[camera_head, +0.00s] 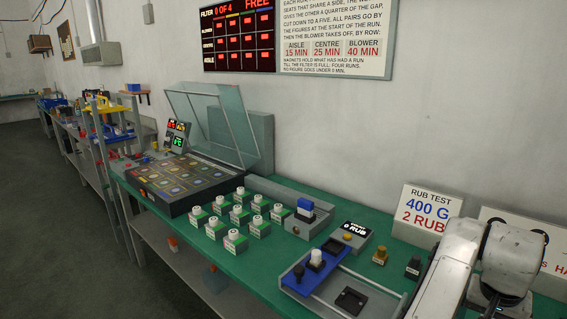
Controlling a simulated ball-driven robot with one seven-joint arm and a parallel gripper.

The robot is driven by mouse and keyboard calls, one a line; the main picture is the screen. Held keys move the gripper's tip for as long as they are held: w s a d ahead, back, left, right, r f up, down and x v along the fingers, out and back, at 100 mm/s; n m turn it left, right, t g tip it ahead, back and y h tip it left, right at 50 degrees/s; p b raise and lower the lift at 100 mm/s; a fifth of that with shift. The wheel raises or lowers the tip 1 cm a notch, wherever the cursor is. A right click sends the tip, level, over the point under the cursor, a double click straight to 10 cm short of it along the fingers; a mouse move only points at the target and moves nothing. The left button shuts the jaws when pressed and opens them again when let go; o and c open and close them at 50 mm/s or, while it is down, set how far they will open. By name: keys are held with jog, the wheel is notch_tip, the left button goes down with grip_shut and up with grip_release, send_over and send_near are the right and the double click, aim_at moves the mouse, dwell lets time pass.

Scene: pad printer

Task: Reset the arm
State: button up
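My white arm (472,262) is at the lower right of the head view, bent over the near right part of the green bench. A rounded white joint of it shows at the right, and one link runs down to the bottom edge. My gripper does not show, so I cannot see whether it holds anything. The arm hides part of the bench and of the signs behind it.
The green bench (262,262) carries several white-and-green blocks (235,242), a machine with an open clear lid (180,182), a blue tray (314,268) and a counter (352,236). A rub test sign (424,216) stands at the wall. Floor is clear at left.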

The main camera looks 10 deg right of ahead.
jog(key=s+a+f+n+t, duration=0.1)
jog(key=a+f+n, duration=0.1)
jog(key=s+a+f+n+t+h, duration=0.1)
jog(key=s+a+f+n, duration=0.1)
jog(key=s+a+f+n+t, duration=0.2)
jog(key=a+f+n, duration=0.1)
jog(key=shift+s+a+h, duration=0.1)
jog(key=shift+h, duration=0.2)
jog(key=s+a+f+n+y, duration=0.2)
jog(key=s+a+f, duration=0.1)
jog(key=a, duration=0.4)
jog(key=s+a+f+n+y, duration=0.1)
jog(key=s+a+f+y, duration=0.1)
jog(key=s+a+f, duration=0.3)
jog(key=s+a+f+g, duration=0.1)
jog(key=s+f+g, duration=0.2)
jog(key=s, duration=0.5)
jog(key=shift+s+f, duration=0.25)
jog(key=shift+s, duration=0.15)
